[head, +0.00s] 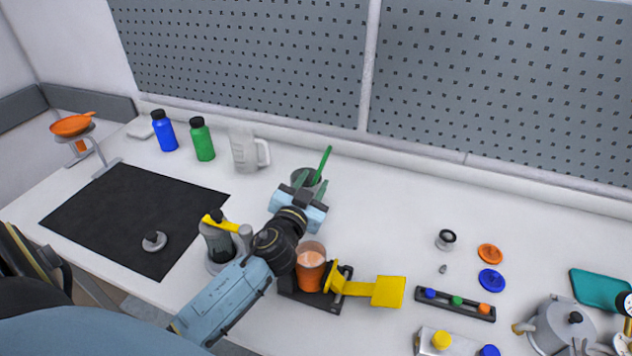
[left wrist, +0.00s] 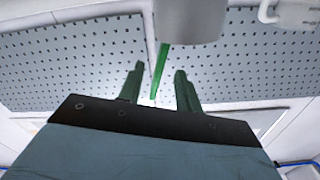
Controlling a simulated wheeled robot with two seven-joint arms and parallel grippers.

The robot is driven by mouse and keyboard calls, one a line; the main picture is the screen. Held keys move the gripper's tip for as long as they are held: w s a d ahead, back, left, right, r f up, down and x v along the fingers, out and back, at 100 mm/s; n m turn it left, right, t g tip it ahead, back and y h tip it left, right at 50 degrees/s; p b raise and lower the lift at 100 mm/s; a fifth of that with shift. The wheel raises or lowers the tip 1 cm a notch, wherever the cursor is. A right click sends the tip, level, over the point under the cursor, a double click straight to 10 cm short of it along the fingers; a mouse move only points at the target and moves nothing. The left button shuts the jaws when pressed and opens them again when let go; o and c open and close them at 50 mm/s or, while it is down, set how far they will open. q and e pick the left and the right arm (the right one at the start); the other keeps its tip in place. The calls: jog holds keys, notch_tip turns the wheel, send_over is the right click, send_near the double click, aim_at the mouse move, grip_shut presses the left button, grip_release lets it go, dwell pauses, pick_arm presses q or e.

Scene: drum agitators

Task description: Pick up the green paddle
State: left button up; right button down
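The green paddle (head: 323,163) stands tilted in a dark round cup (head: 299,174), its green shaft rising above the rim. My left gripper (head: 309,187) is in front of the cup and hides part of it. In the left wrist view, my left gripper (left wrist: 159,82) has its two dark green fingers spread apart. The green paddle (left wrist: 159,72) shows in the gap between them, with space on both sides. The grey cup (left wrist: 191,18) is at the top of that view. The paddle's lower end is hidden in the cup. My right gripper is not in view.
A white jug (head: 244,150), a green bottle (head: 202,140) and a blue bottle (head: 164,131) stand left of the cup. An orange cup (head: 310,268) and a yellow paddle-like piece (head: 388,291) are near my left arm.

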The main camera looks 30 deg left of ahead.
aim_at(318, 174)
pick_arm(q)
jog(key=shift+w+a, duration=0.2)
jog(key=shift+w, duration=0.4)
jog(key=x, duration=0.4)
jog(key=shift+w, duration=0.25)
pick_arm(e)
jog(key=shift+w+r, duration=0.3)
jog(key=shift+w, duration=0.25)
pick_arm(q)
grip_shut()
